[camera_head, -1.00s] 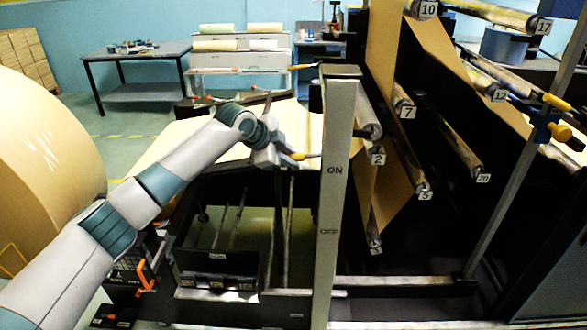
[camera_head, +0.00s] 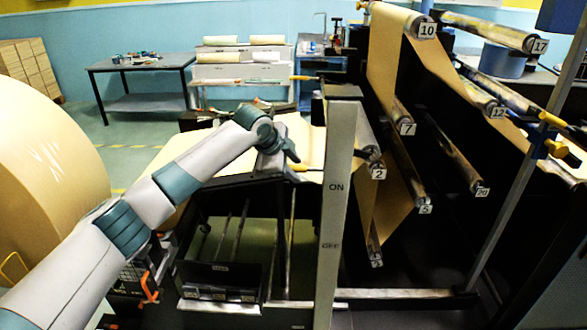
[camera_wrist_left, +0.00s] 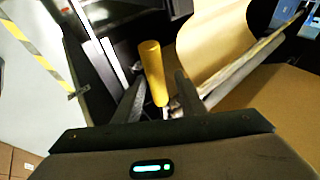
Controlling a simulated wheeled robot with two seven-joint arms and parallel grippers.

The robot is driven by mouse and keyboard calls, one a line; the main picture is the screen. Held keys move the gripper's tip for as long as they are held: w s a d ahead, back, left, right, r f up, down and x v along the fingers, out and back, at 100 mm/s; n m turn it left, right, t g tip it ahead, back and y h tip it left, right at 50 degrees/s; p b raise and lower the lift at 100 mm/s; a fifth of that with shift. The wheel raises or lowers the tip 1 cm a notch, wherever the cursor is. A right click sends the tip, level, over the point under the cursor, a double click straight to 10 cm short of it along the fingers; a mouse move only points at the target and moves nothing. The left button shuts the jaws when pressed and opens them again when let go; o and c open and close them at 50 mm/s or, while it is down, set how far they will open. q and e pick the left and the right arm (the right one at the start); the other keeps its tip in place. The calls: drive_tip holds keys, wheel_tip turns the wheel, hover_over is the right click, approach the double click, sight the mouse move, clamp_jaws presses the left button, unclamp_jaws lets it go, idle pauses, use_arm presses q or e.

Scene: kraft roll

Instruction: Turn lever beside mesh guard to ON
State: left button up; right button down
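The lever shows as a yellow handle (camera_wrist_left: 153,72) in the left wrist view. In the head view only a small part of the yellow handle (camera_head: 299,168) shows, left of a grey post (camera_head: 342,150) marked ON above OFF. My left gripper (camera_wrist_left: 158,82) is open, with its dark fingers on either side of the handle and a visible gap at the right finger. In the head view the left gripper (camera_head: 286,160) is beside the handle and partly hides it. I cannot clearly make out the mesh guard. My right gripper is not in view.
Numbered rollers (camera_head: 408,130) with brown kraft paper (camera_head: 385,60) stand right of the post. A large paper roll (camera_head: 45,150) is at the left. A dark open frame (camera_head: 225,265) lies below my left arm. A table (camera_head: 140,65) stands far back.

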use_arm(q)
drive_tip(key=shift+f, duration=0.1)
drive_tip(key=shift+s, duration=0.1)
drive_tip(key=shift+s+a+r, duration=0.1)
drive_tip(key=shift+a+r, duration=0.1)
drive_tip(key=shift+r, duration=0.05)
drive_tip(key=b+v, duration=0.6)
drive_tip(key=v, duration=1)
drive_tip(key=shift+s+r, duration=0.2)
drive_tip(key=shift+r, duration=0.15)
drive_tip(key=shift+f, duration=0.1)
